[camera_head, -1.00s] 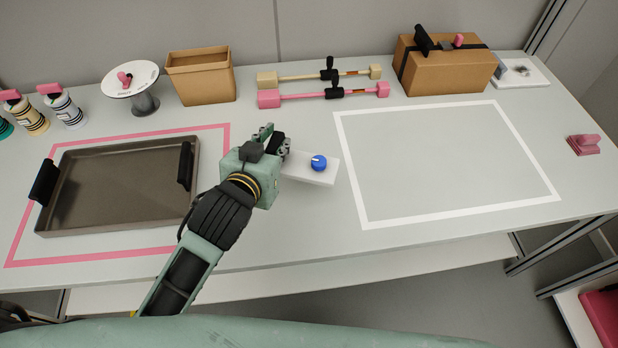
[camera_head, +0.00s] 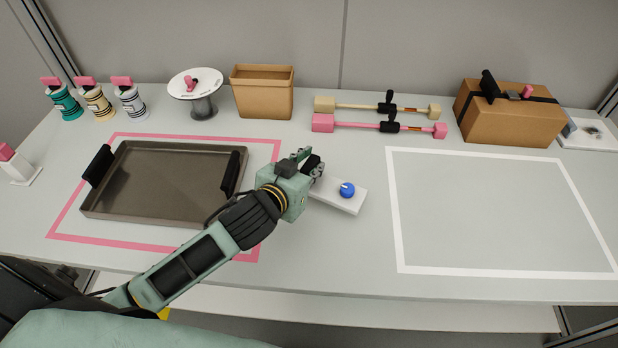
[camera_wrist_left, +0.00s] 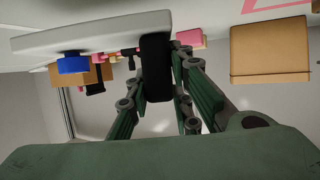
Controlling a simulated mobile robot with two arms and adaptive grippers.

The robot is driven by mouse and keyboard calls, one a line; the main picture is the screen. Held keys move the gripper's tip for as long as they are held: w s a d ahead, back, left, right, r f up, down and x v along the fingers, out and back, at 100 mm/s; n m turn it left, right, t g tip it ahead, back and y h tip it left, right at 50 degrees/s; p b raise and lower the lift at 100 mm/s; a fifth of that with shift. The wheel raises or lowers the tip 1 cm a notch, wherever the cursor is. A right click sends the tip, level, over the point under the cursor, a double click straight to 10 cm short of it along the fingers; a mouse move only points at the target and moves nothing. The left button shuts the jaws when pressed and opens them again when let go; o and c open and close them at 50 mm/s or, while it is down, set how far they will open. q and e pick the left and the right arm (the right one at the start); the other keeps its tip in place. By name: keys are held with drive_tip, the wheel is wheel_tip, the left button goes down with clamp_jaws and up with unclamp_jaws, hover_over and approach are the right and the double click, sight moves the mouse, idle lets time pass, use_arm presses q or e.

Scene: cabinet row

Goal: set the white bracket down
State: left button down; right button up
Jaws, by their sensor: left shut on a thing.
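The white bracket (camera_head: 331,196) is a flat white plate with a blue knob (camera_head: 347,190) on top. My left gripper (camera_head: 312,166) is shut on its black upright part, which shows between the fingers in the left wrist view (camera_wrist_left: 156,68). The plate sticks out to the right of the gripper, between the pink outline (camera_head: 280,150) and the white outline (camera_head: 393,205). It looks level and close to the table; whether it touches is unclear. In the left wrist view the white plate (camera_wrist_left: 95,38) crosses the top left. My right gripper is not in view.
A dark tray (camera_head: 180,183) with black handles lies inside the pink outline. The white outline's inside is clear.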

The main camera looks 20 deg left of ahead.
use_arm(q)
drive_tip(key=shift+w+a+f, duration=0.1)
drive_tip(key=shift+a, duration=0.05)
drive_tip(key=shift+f, duration=1.9)
drive_tip(key=shift+f+b, duration=0.1)
drive_tip(key=shift+b, duration=0.2)
drive_tip(key=c, duration=1.6)
unclamp_jaws()
drive_tip(key=shift+f, duration=0.1)
drive_tip(key=shift+o, duration=0.2)
drive_tip(key=v, duration=1.2)
